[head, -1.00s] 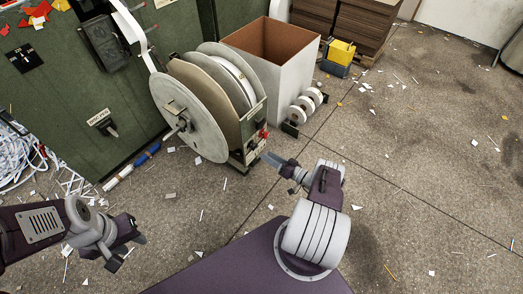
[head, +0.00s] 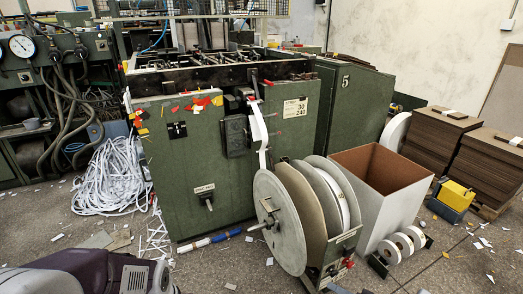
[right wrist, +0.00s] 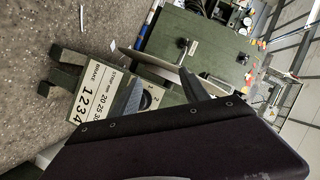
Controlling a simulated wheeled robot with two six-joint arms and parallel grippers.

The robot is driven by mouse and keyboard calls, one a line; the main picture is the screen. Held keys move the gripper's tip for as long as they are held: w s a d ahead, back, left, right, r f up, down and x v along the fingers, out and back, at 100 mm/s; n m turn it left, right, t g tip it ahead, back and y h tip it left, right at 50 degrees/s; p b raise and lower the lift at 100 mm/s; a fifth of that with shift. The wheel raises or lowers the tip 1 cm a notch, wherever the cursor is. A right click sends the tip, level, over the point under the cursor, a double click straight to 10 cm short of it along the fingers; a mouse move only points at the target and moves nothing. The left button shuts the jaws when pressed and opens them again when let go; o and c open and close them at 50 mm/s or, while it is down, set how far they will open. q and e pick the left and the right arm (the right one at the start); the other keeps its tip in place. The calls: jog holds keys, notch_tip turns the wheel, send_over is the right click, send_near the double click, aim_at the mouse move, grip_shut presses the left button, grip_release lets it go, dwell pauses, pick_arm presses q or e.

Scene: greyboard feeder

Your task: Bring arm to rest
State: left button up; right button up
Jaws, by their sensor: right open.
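My right gripper (right wrist: 160,92) shows in the right wrist view with its two dark fingers spread apart and nothing between them. Behind the fingers is the pale brake panel (right wrist: 98,97) with printed numbers. In the head view only a small tip, which seems to be the right gripper's (head: 338,290), shows at the bottom edge by the reel stand. My left arm (head: 90,275) enters at the bottom left of the head view; its gripper is outside the frame.
The large reel (head: 280,222) stands before the green machine (head: 200,150). An open-topped box (head: 407,205) is right of it, with small rolls (head: 402,243) in front. White strip scrap (head: 112,178) is heaped at left. Stacked greyboard (head: 435,140) stands at back right.

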jog(key=s+a+r+n+g, duration=0.1)
jog(key=s+a+r+g, duration=0.1)
jog(key=a+r+g, duration=0.55)
jog(key=s+a+r+n+g+h, duration=0.1)
jog(key=s+a+r+h, duration=0.2)
jog(key=s+r+h, duration=0.35)
jog(key=s+a+r+g+h, duration=0.1)
jog(key=s+a+r+h, duration=0.25)
jog(key=s+r, duration=0.6)
notch_tip(320, 180, up, 38)
jog(key=p, duration=3.8)
jog(key=shift+s+d+f+h, duration=0.15)
jog(key=shift+s+d+h, duration=0.15)
jog(key=shift+d, duration=0.15)
jog(key=shift+p, duration=0.3)
